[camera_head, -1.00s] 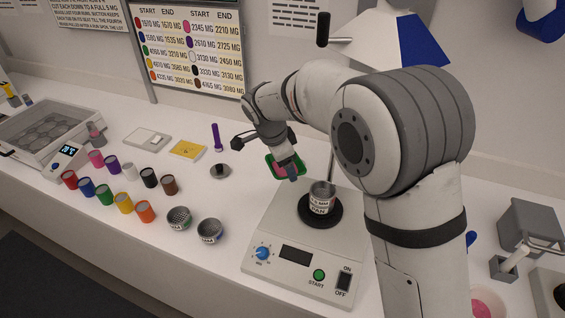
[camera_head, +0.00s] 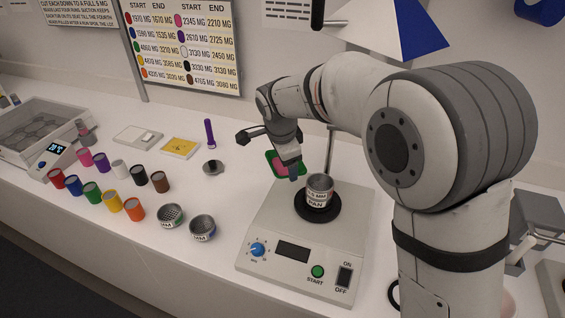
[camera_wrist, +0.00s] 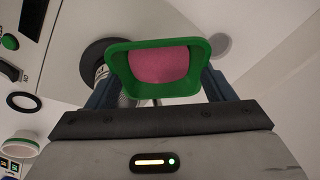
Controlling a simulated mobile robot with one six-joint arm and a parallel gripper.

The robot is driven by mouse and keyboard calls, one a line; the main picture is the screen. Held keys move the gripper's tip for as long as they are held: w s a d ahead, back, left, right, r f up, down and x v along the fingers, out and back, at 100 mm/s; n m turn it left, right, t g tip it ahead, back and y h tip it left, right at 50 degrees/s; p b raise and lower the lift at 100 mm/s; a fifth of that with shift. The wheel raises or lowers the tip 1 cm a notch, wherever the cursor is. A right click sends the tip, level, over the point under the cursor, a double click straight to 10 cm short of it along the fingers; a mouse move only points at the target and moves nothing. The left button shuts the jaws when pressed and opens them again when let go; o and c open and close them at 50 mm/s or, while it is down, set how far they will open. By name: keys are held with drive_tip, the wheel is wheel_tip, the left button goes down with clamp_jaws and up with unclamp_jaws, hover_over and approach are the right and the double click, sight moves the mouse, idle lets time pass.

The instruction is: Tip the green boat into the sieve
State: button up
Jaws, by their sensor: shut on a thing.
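My gripper (camera_head: 291,170) is shut on the green boat (camera_head: 270,156), an open tray with sloped sides. In the wrist view the boat (camera_wrist: 155,98) sits between my two fingers (camera_wrist: 160,88), and pink powder (camera_wrist: 158,66) lies in it. The boat looks about level. The sieve (camera_head: 320,183) is a small metal cup stacked on a pan on the black disc (camera_head: 304,208) of a white machine. The boat is up and to the left of the sieve in the head view, apart from it. In the wrist view the boat and a finger hide most of the sieve.
The white machine (camera_head: 262,268) has a blue knob, a dark display and switches. A thin post stands behind the sieve. Two loose mesh sieves (camera_head: 171,215) (camera_head: 203,228) and several coloured jars (camera_head: 113,202) stand left. My arm covers the right side.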

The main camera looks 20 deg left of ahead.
sight(301, 173)
drive_tip(key=shift+d+r+m+y+b, duration=0.1)
drive_tip(key=shift+d+r+y+b, duration=0.2)
drive_tip(key=shift+d+y+b, duration=0.6)
drive_tip(key=shift+d+r+m+y+b, duration=0.1)
drive_tip(key=shift+d+r+y+b, duration=0.3)
drive_tip(key=shift+b, duration=0.95)
drive_tip(key=shift+d+r+m+y+b, duration=0.1)
drive_tip(key=shift+d+r+y+b, duration=0.05)
drive_tip(key=shift+d+y+b, duration=0.8)
drive_tip(key=shift+a+b, duration=0.15)
drive_tip(key=shift+b, duration=0.2)
drive_tip(key=shift+d+r+m+y+b, duration=0.1)
drive_tip(key=shift+d+r+y+b, duration=0.4)
drive_tip(key=shift+b, duration=1.1)
drive_tip(key=shift+d+f+m+y+b, duration=0.15)
drive_tip(key=shift+y+b, duration=0.65)
drive_tip(key=shift+b, duration=0.8)
drive_tip(key=shift+d+r+m+y+b, duration=0.1)
drive_tip(key=shift+d+r+y+b, duration=0.4)
drive_tip(key=shift+b, duration=1.1)
drive_tip(key=shift+d+m+t+y+b, duration=0.15)
drive_tip(key=shift+d+y+b, duration=0.4)
drive_tip(key=shift+b, duration=1.2)
drive_tip(key=shift+d+m+t+y+b, duration=0.1)
drive_tip(key=shift+d+y+b, duration=0.1)
drive_tip(key=shift+y+b, duration=1.15)
drive_tip(key=shift+d+m+t+y+b, duration=0.15)
drive_tip(key=shift+d+y+b, duration=0.2)
drive_tip(key=shift+b, duration=1.75)
